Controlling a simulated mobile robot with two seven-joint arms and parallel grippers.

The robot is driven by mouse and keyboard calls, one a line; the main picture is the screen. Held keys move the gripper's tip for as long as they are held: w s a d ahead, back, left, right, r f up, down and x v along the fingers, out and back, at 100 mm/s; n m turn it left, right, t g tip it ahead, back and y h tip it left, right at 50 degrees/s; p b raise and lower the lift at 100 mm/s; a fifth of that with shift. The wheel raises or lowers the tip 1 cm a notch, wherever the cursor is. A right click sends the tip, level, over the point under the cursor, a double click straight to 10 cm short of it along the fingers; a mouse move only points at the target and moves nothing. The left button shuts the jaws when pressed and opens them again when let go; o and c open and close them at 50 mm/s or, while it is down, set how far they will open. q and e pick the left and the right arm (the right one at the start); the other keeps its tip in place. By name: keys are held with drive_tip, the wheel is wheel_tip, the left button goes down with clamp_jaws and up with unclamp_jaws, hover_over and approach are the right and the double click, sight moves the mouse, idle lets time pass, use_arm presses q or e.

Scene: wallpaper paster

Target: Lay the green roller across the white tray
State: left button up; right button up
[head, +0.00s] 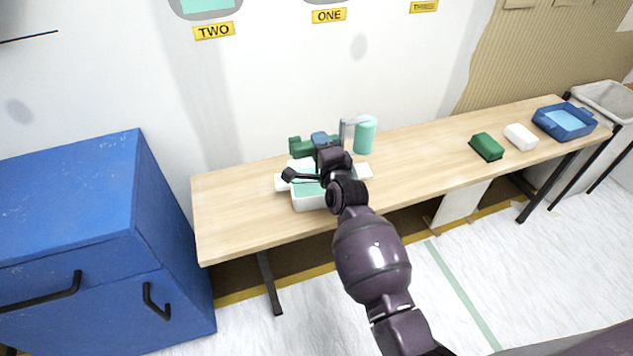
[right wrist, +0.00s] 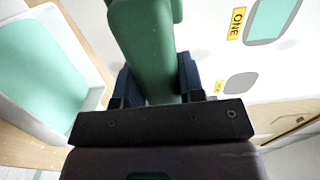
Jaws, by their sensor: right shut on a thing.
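The green roller has a dark green handle (head: 299,147) and, at its right, a grey wire frame and a teal sleeve (head: 365,136). My right gripper (head: 322,141) is shut on the handle, which lies sideways; the sleeve looks upright. In the right wrist view the handle (right wrist: 148,45) runs between the two dark blue fingers of the gripper (right wrist: 156,85). The white tray (head: 308,204) holds teal paint and sits on the table, partly hidden by my right arm. In the right wrist view the tray (right wrist: 76,72) is at the left, apart from the handle. My left gripper is out of view.
The wooden table (head: 237,220) runs along the wall. At its right end are a green block (head: 487,145), a white block (head: 520,136) and a blue tray (head: 563,122). A blue cabinet (head: 80,215) stands at the left. The table between the roller and these blocks is clear.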

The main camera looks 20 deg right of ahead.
wheel_tip(320, 180, down, 12)
drive_tip(key=b, duration=0.6)
drive_tip(key=shift+f+b, duration=0.3)
drive_tip(key=shift+b, duration=0.2)
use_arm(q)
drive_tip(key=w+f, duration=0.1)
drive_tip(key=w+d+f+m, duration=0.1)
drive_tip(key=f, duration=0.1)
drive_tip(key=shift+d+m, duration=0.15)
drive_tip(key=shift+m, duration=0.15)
use_arm(e)
drive_tip(key=shift+r, duration=0.2)
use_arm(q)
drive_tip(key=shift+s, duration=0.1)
use_arm(e)
drive_tip(key=shift+f, duration=0.1)
